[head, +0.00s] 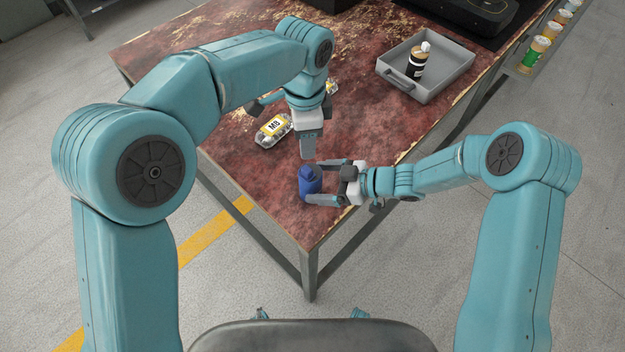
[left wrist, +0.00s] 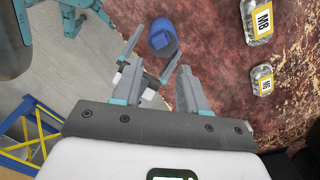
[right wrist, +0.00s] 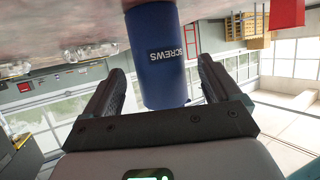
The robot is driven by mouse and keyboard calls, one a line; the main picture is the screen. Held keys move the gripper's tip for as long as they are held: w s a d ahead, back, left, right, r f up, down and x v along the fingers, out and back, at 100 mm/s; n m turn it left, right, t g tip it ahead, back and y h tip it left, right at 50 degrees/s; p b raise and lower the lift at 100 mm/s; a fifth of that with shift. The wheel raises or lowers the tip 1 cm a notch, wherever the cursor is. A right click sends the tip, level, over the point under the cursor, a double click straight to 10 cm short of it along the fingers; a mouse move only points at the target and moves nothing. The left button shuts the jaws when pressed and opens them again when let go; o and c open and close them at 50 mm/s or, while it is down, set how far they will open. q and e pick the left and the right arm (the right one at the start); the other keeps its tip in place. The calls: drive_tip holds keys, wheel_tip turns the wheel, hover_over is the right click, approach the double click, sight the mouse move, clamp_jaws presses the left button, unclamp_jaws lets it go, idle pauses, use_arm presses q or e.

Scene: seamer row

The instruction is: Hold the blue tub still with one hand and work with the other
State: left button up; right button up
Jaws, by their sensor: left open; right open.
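The blue tub (head: 309,183) stands upright near the front corner of the table (head: 235,130). In the right wrist view the tub (right wrist: 160,75) carries the word SCREWS and sits between the fingers. My right gripper (head: 312,182) is open, with a finger on either side of the tub; I cannot tell whether they touch it. My left gripper (head: 308,150) is open and points down, just above and behind the tub. In the left wrist view the tub (left wrist: 162,38) lies beyond the open fingertips, with nothing between them.
A clear bag labelled M8 (head: 272,130) lies left of the tub, with another bag (head: 331,87) behind my left gripper. A grey tray (head: 446,81) holds a dark bottle (head: 419,62) at the back right. Several small jars (head: 535,52) stand on a side ledge. The table's front corner is close to the tub.

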drive_tip(key=shift+x, duration=1.45)
